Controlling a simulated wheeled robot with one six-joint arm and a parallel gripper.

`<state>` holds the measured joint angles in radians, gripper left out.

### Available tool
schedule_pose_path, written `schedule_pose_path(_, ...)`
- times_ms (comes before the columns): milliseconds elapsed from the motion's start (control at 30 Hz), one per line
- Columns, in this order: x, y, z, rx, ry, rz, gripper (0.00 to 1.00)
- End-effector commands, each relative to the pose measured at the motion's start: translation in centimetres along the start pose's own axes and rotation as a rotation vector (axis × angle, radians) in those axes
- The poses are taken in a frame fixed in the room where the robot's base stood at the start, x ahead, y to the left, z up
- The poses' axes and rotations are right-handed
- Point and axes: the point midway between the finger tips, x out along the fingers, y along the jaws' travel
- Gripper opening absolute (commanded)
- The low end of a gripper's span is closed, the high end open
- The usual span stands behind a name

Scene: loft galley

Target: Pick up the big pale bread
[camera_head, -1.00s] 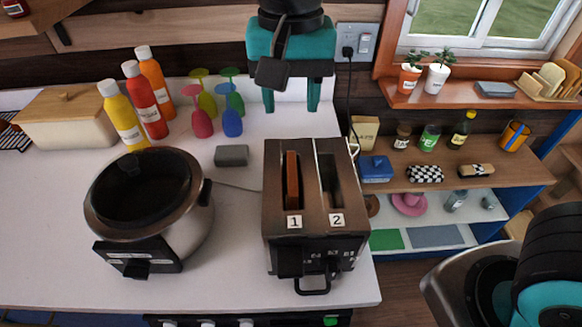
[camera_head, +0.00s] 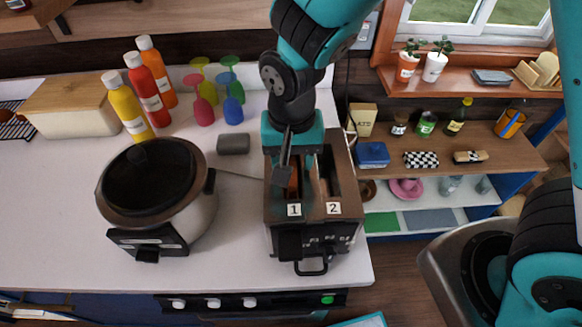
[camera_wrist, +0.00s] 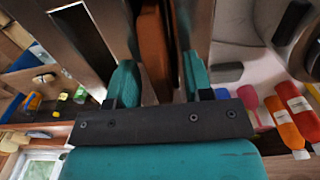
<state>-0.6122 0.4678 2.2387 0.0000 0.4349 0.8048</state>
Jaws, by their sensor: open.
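A bread slice (camera_head: 294,184) stands upright in slot 1 of the toaster (camera_head: 345,232), and only its brown edge shows. In the wrist view the slice (camera_wrist: 155,48) lies between the two teal fingers of my gripper (camera_wrist: 160,78), with gaps to both. My gripper (camera_head: 293,160) is open over slot 1, pointing down, and holds nothing. Its fingertips are partly hidden in the head view. Pale slices (camera_head: 547,74) stand in a wooden rack on the windowsill at the right. I cannot tell the face colour of the slice in the toaster.
A round cooker (camera_head: 160,200) stands left of the toaster. A grey block (camera_head: 233,144), coloured goblets (camera_head: 204,115) and sauce bottles (camera_head: 128,108) are behind it. A bread box (camera_head: 68,105) is at the back left. Shelves (camera_head: 500,150) lie to the right. The counter's left front is clear.

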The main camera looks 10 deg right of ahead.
Motion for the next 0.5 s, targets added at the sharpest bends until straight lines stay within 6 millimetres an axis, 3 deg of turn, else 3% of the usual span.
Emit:
schedule_pose_path(167, 0.04, 0.00, 0.00, 0.000, 0.000, 0.000, 0.47)
schedule_pose_path(367, 0.02, -0.01, 0.00, 0.000, 0.000, 0.000, 0.03)
schedule_pose_path(500, 0.00, -0.01, -0.01, 0.000, 0.000, 0.000, 0.00)
